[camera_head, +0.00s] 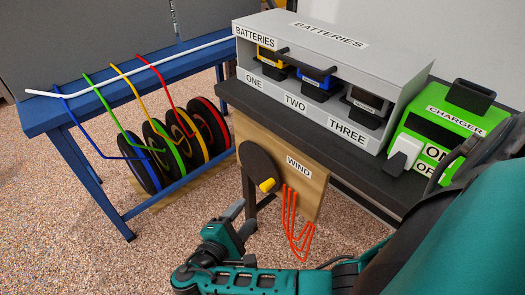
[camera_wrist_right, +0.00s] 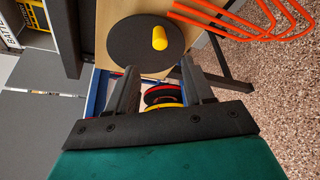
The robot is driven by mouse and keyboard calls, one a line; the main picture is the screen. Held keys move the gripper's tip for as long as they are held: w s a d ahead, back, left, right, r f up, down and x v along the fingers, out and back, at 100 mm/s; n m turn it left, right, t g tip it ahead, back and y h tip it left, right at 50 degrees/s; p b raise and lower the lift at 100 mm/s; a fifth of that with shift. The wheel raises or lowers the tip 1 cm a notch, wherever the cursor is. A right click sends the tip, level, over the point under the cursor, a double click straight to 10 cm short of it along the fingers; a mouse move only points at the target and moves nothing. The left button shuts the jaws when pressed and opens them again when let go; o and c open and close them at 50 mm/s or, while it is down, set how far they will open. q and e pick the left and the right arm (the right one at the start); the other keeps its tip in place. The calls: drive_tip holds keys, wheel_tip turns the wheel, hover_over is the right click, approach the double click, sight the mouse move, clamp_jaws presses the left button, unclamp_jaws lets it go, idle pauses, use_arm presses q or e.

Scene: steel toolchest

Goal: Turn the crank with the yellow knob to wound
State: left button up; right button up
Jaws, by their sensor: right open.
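The crank is a dark round disc (camera_head: 257,163) on the front of a wooden panel, with a yellow knob (camera_head: 267,185) near its lower right edge. A WIND label (camera_head: 298,167) is to its right. My right gripper (camera_head: 242,219) is open and empty, below and a little left of the knob in the head view. In the right wrist view the knob (camera_wrist_right: 160,38) and disc (camera_wrist_right: 138,44) lie beyond the open fingertips (camera_wrist_right: 158,74), apart from them. My left gripper is not in view. No mark for the wound position is legible.
Orange cords (camera_head: 297,222) hang close right of the crank. Above is a grey BATTERIES rack (camera_head: 335,45) on a dark bench (camera_head: 290,115), with a green charger (camera_head: 432,130) at right. A blue table (camera_head: 50,112) with several coloured reels (camera_head: 180,140) stands left. Speckled floor is open below.

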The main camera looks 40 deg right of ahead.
sight(264, 190)
drive_tip(key=b+x, duration=0.2)
drive_tip(key=x, duration=0.9)
drive_tip(key=shift+w+d+f, duration=0.1)
drive_tip(key=shift+w+d, duration=0.15)
drive_tip(key=shift+d, duration=0.1)
drive_tip(key=c, duration=0.7)
clamp_jaws()
